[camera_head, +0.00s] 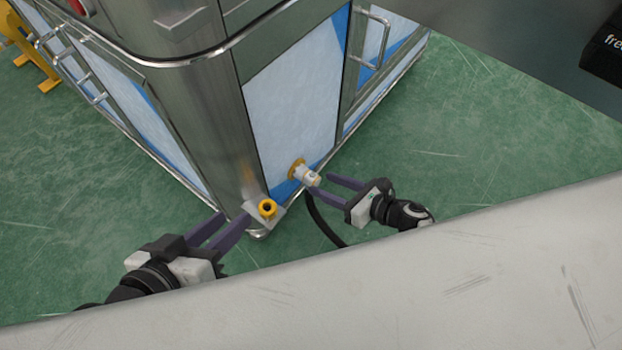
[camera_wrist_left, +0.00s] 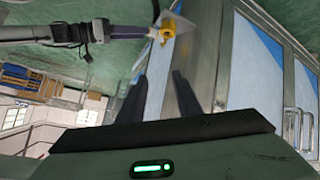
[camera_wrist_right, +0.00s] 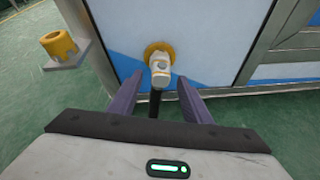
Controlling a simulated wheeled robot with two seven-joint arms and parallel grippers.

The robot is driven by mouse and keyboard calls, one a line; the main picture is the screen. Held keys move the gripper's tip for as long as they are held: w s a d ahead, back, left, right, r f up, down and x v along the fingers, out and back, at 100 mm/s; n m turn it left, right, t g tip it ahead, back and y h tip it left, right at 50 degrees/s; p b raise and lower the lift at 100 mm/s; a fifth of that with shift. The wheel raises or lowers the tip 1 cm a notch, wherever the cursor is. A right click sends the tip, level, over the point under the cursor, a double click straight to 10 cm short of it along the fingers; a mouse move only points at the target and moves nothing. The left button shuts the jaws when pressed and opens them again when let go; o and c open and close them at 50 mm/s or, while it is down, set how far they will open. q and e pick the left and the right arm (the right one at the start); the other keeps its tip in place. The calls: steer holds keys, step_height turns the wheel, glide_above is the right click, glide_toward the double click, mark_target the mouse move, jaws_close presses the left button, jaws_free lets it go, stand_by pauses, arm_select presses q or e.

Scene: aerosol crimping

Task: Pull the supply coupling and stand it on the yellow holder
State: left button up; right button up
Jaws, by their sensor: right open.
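The supply coupling (camera_head: 312,178) is a pale fitting seated at a yellow port (camera_head: 297,170) low on the machine's panel. A black hose (camera_head: 323,222) hangs from it. In the right wrist view the coupling (camera_wrist_right: 161,70) sits just beyond and between the fingertips. My right gripper (camera_head: 321,187) is open, its fingers spread to either side of the coupling. The yellow holder (camera_head: 267,208) is a hollow cup on a small metal plate at the machine's corner; it also shows in the right wrist view (camera_wrist_right: 58,45). My left gripper (camera_head: 234,222) is open and empty, just left of the holder.
The steel machine (camera_head: 215,120) with white and blue panels fills the centre. Door handles (camera_head: 376,40) stick out from its sides. Green floor (camera_head: 480,130) is clear on the right. A yellow stand (camera_head: 38,55) is at the far left.

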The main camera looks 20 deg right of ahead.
mark_target(319, 180)
steer(key=b+x, duration=0.1)
steer(key=x, duration=0.2)
steer(key=shift+w, duration=0.15)
steer(key=shift+w+a+f, duration=0.2)
steer(key=shift+w+a, duration=0.1)
arm_select(q)
steer(key=shift+d+r+h, duration=0.35)
steer(key=shift+r+h, duration=0.05)
steer(key=shift+r, duration=0.45)
steer(key=shift+f, duration=0.25)
steer(key=shift+r, duration=0.15)
arm_select(e)
steer(key=shift+d, duration=0.15)
jaws_close()
steer(key=shift+w, duration=0.1)
